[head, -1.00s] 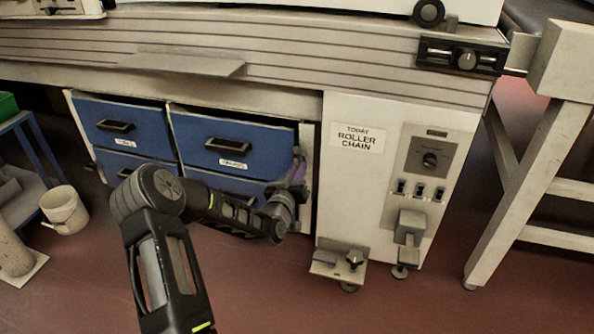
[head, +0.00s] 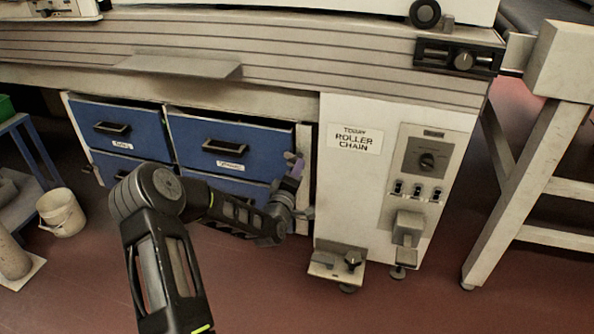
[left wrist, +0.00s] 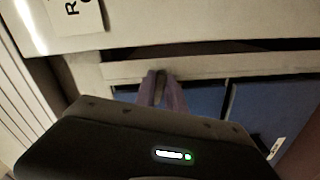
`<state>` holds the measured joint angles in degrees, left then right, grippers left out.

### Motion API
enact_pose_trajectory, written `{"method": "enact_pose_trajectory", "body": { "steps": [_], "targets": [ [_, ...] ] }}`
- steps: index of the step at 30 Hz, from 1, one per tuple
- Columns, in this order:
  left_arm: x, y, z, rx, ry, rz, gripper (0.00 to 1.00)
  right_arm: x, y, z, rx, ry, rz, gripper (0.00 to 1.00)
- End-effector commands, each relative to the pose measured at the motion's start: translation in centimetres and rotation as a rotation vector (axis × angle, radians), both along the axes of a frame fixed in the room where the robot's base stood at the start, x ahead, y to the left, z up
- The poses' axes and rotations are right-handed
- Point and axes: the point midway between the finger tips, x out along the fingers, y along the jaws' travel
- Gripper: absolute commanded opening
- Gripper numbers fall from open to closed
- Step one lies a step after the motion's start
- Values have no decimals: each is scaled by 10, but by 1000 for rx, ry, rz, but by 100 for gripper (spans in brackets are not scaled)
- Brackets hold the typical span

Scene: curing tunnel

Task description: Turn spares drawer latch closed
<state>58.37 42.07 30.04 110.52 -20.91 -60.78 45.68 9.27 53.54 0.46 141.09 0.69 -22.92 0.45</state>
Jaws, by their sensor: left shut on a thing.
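The upper right blue drawer (head: 200,130) has a dark handle and a small white label too blurred to read surely. My left gripper (head: 293,163) is at this drawer's right edge, beside the pale cabinet post. In the left wrist view its purple fingers (left wrist: 162,90) are shut on a small dark piece (left wrist: 159,84) in front of the pale frame, which looks like the latch. The fingers hide most of the latch, so its angle cannot be told. My right gripper is not in view.
More blue drawers (head: 120,125) are to the left and below. A white panel (head: 350,200) with switches and a knob stands right of the drawers. A metal shelf (head: 180,66) juts out above. A white bucket (head: 62,213) stands on the floor at left.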

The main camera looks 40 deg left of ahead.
Motion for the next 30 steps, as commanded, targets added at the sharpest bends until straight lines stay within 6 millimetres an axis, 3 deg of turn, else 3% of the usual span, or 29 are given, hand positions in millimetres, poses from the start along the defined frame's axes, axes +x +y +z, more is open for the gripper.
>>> {"method": "enact_pose_trajectory", "body": {
  "steps": [12, 30],
  "targets": [
    [0, 0, 2, -254, -88, 1, 0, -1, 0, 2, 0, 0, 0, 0],
    [0, 0, 3, -303, -104, 2, 0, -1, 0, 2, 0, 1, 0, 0]
  ]
}}
